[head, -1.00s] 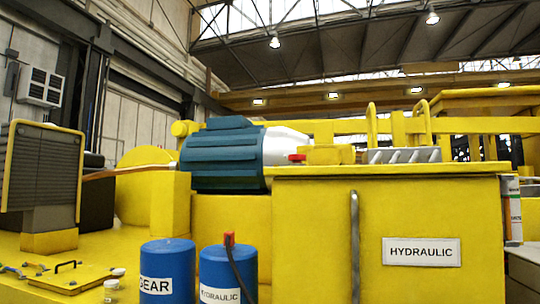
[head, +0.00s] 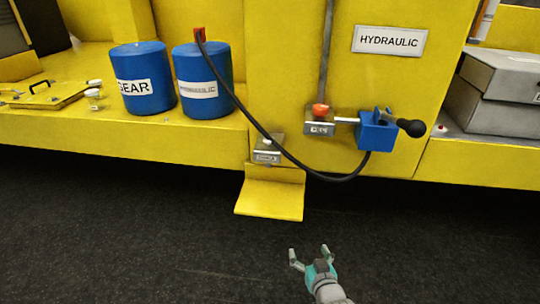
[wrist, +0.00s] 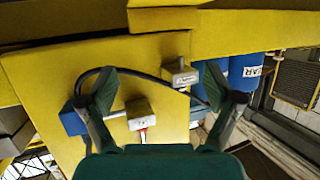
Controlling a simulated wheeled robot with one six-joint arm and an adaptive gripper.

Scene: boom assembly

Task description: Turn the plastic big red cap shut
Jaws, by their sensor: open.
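An orange-red cap-like knob (head: 320,110) sits on a small grey labelled block (head: 319,128) on the yellow tank's front. Another red part (head: 199,34) is on top of the blue hydraulic drum (head: 203,80), where a black hose starts. I cannot tell which is the big plastic cap; the tank's top, where a red piece showed earlier, is out of view. My gripper (head: 309,250) is open and empty, low in front of the yellow machine, apart from everything. In the wrist view its spread fingers (wrist: 160,78) face the tank front, and the grey block (wrist: 140,122) shows between them.
A blue hand pump (head: 376,132) with a black handle sticks out at the tank's front. The black hose (head: 270,140) hangs in a loop towards it. A yellow step (head: 270,192) juts out low. A gear drum (head: 143,80) stands left; grey boxes (head: 500,92) lie right. The dark floor is clear.

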